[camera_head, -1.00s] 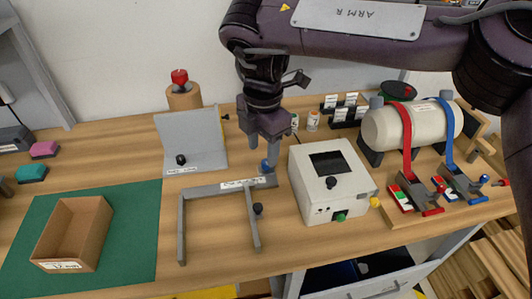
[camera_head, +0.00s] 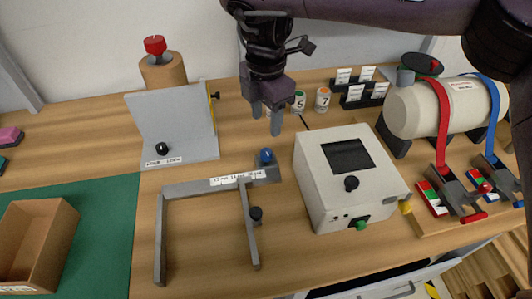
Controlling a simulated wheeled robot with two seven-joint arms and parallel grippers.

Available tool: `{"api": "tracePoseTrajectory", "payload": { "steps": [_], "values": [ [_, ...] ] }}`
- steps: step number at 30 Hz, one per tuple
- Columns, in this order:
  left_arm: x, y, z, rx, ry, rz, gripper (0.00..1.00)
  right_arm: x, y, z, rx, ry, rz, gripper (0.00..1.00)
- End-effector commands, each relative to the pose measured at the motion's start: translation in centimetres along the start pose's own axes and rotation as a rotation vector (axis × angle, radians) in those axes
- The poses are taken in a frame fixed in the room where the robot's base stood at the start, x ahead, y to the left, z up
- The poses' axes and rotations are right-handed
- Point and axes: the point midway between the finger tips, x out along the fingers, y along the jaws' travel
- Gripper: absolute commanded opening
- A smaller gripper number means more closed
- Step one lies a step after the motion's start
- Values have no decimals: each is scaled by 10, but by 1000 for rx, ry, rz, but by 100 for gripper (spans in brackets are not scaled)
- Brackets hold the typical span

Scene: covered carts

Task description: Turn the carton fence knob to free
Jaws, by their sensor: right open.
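A grey U-shaped fence frame (camera_head: 163,232) lies on the wooden bench, with a small label strip on its back bar. A blue knob (camera_head: 266,157) stands at the right end of that bar, and a black knob (camera_head: 256,213) sits on its right-hand bar. I cannot read from the labels which knob is the carton fence knob. My right gripper (camera_head: 266,117) is open and empty, pointing down above and behind the blue knob, apart from it. My left gripper is not in view.
A white box (camera_head: 325,188) with a black dial stands close right of the frame. An upright grey plate (camera_head: 178,120) with a black knob stands at the back left. A brown carton (camera_head: 52,252) sits on a green mat (camera_head: 105,225). A cylinder with straps (camera_head: 415,110) is at right.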

Motion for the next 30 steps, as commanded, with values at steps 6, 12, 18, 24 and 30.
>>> {"api": "tracePoseTrajectory", "payload": {
  "steps": [6,12,18,24,30],
  "values": [
    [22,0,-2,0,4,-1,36,24,0,0,0,0,0,48],
    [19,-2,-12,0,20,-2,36,45,-1,0,0,0,-4,48],
    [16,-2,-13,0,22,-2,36,77,-1,0,0,1,-4,48],
    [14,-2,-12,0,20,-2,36,96,-1,0,1,0,-2,48],
    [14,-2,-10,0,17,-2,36,100,0,0,1,0,-1,48]
  ]
}}
